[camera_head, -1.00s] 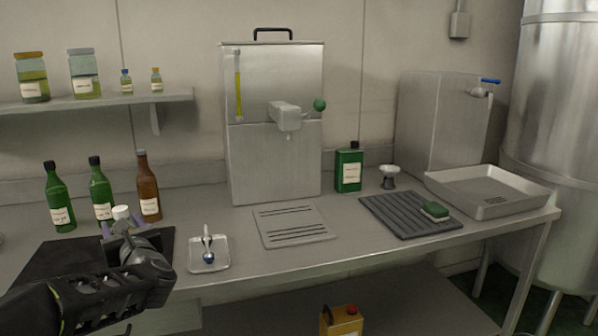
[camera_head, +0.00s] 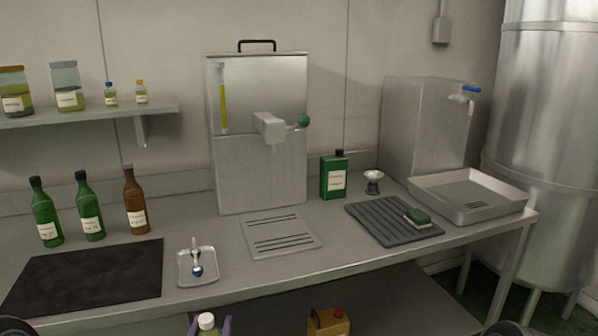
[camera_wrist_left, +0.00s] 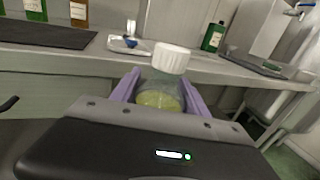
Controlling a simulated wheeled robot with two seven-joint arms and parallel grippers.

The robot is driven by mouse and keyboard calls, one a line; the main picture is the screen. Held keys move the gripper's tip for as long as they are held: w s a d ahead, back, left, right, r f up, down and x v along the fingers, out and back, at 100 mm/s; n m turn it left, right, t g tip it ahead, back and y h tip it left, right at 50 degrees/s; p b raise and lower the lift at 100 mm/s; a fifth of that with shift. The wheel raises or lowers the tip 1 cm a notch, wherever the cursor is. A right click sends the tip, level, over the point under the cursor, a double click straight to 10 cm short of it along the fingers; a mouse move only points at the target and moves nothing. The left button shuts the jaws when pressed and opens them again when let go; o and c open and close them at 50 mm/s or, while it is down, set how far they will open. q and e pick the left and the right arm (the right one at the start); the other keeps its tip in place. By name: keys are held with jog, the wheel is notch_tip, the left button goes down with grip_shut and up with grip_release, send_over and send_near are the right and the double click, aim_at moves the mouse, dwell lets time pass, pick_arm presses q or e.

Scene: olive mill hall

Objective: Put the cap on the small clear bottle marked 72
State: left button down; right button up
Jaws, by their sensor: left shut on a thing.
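My left gripper (camera_head: 209,327) is at the bottom edge of the head view, in front of the bench. Its purple fingers are shut on a small clear bottle (camera_wrist_left: 158,99) with yellow-green contents. A white ribbed cap (camera_wrist_left: 171,58) sits at the top of this bottle; it also shows in the head view (camera_head: 206,320). I cannot see whether it is fully seated. No number shows on the bottle, and its lower part is hidden by the gripper. My right gripper cannot be made out in either view.
A black mat (camera_head: 60,285) lies bare on the bench. Beside it, a small tray (camera_head: 183,279) holds a spoon and a blue item. Green and brown bottles (camera_head: 135,205) stand behind the mat. A steel dispenser (camera_head: 258,180) stands mid-bench. A canister (camera_head: 322,323) is below.

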pick_arm(q)
jog(key=shift+r, duration=0.1)
dwell(0.3)
jog(key=s+d+f+m+g+h, duration=0.2)
jog(key=s+d+f+m+h, duration=0.1)
jog(key=d, duration=0.4)
jog(key=s+d+f+m+g+h, duration=0.2)
jog(key=s+d+f+m+h, duration=0.2)
jog(key=s+d+h, duration=0.3)
jog(key=shift+s+d+m+h, duration=0.25)
jog(key=shift+d+m+h, duration=0.25)
jog(key=shift+d+h, duration=0.3)
